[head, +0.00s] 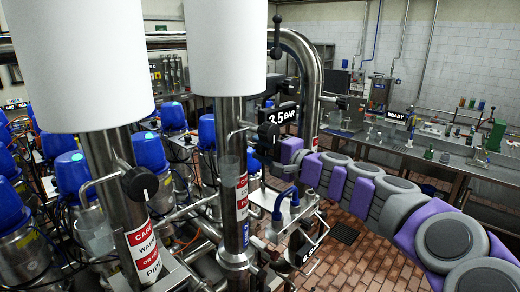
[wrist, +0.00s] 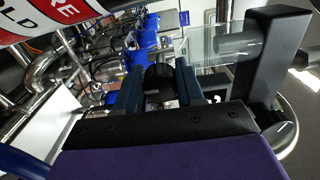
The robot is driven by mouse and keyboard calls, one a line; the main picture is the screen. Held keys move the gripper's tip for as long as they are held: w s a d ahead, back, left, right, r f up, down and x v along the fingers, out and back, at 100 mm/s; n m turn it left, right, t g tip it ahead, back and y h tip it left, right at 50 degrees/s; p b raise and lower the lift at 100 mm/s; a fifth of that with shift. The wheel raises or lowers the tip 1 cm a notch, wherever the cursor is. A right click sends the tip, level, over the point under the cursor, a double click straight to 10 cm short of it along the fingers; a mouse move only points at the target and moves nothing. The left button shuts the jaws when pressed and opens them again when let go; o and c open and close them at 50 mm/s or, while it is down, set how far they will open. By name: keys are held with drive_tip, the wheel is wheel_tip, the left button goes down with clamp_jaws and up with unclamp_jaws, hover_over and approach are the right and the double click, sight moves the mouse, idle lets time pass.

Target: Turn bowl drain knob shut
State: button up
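In the wrist view, the two dark blue fingers of my gripper (wrist: 158,88) stand apart. A round black knob (wrist: 160,74) shows between their tips. I cannot tell whether the fingers touch it or stop just short. In the head view, a black knob with a white mark (head: 268,134) sits on the middle pipe column, just left of the end of my purple and grey arm. My fingertips are mostly hidden there. A similar black knob with a white pointer (head: 140,183) is on the left column. No label naming the bowl drain is readable.
Two tall steel columns with white tops (head: 231,45) stand close in front. A "3.5 BAR" display (head: 282,115) is above my arm's end. Blue-capped units (head: 149,152) crowd the left. A steel bench (head: 425,145) stands behind; brick floor (head: 350,255) shows at lower right.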

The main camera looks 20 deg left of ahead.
drive_tip(key=o, duration=0.4)
drive_tip(key=shift+w+d+f, duration=0.15)
drive_tip(key=shift+w+d, duration=0.05)
drive_tip(key=shift+w, duration=0.1)
drive_tip(key=shift+s, duration=0.15)
drive_tip(key=v, duration=1.7)
drive_tip(key=shift+d, duration=0.15)
